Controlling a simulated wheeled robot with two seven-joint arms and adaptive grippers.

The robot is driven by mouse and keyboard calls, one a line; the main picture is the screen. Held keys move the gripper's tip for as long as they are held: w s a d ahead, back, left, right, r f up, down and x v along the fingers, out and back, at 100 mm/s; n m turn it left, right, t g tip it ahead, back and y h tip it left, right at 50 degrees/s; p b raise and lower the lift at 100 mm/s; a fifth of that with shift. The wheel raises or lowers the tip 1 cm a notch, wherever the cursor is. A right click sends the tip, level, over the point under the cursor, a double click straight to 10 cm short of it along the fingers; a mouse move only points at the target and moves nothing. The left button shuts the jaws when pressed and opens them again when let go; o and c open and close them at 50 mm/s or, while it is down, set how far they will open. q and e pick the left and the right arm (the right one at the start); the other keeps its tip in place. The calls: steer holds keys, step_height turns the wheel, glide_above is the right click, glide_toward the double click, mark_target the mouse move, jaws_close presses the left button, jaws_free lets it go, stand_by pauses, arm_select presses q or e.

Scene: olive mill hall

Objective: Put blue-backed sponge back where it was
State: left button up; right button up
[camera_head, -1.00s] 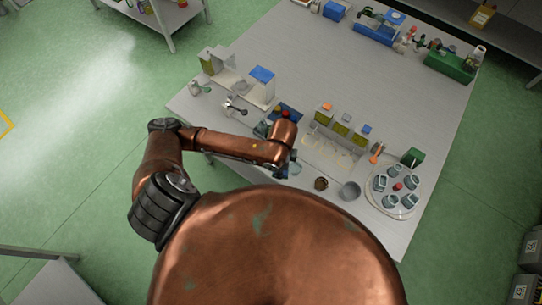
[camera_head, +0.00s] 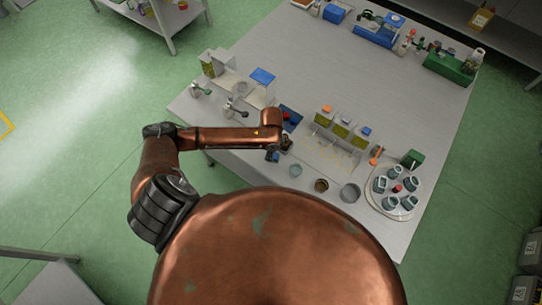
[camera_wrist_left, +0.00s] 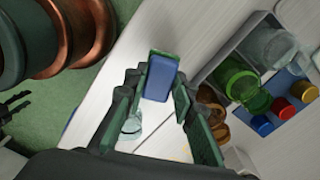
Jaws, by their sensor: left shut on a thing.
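The blue-backed sponge (camera_wrist_left: 159,82) shows in the left wrist view as a blue block with a green edge, between the two fingers. My left gripper (camera_wrist_left: 158,92) is shut on it. In the head view my left gripper (camera_head: 274,155) is at the near edge of the table (camera_head: 235,165), beside a compartment tray. A small blue patch at the fingers there is probably the sponge. My right gripper is in neither view.
A small glass (camera_head: 295,170), a brown bowl (camera_head: 321,185) and a grey cup (camera_head: 350,192) stand to the right. A round tray (camera_head: 408,207) holds several jars. The table's middle is clear.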

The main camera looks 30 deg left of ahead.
arm_select(q)
steer(key=shift+w+a+f, duration=0.1)
steer(key=shift+a+f, duration=0.1)
steer(key=shift+f, duration=1.55)
steer(key=o, duration=1)
steer(key=shift+f, duration=0.1)
step_height(320, 180, up, 12)
steer(key=shift+r, duration=0.15)
